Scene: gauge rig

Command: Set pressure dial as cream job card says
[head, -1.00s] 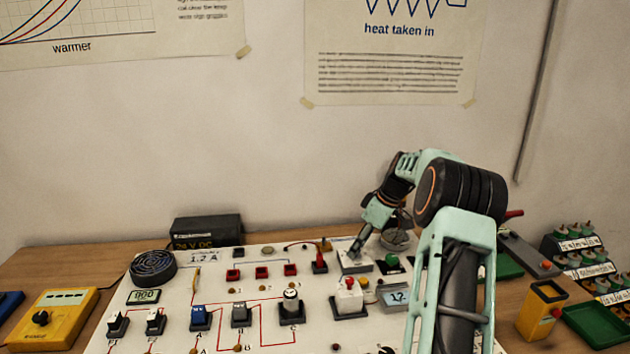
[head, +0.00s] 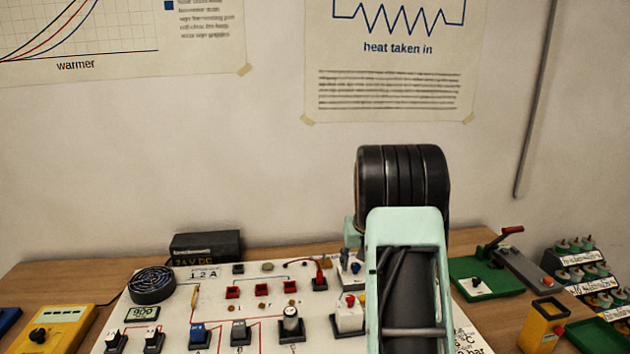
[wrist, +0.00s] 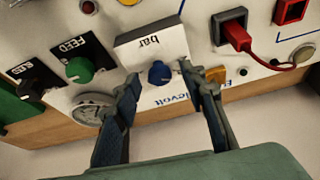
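A blue dial knob (wrist: 160,73) sits on a white block (wrist: 150,45) marked "bar" in the wrist view. My gripper (wrist: 158,70) is open, with one finger on each side of the knob and gaps showing between. Contact with the knob cannot be made out. In the head view the blue knob (head: 356,268) shows just left of my arm, and my arm hides the gripper. A pale card (head: 470,338) with the word "bar" is partly hidden behind my arm at the lower right; its full text is not readable.
A green FEED knob (wrist: 79,70) and a round metal-rimmed piece (wrist: 93,105) lie left of the dial in the wrist view. A red plug (wrist: 236,38) with a cable is to its right. The white panel (head: 255,270) carries several switches and sockets. A green tray (head: 485,280) stands right of my arm.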

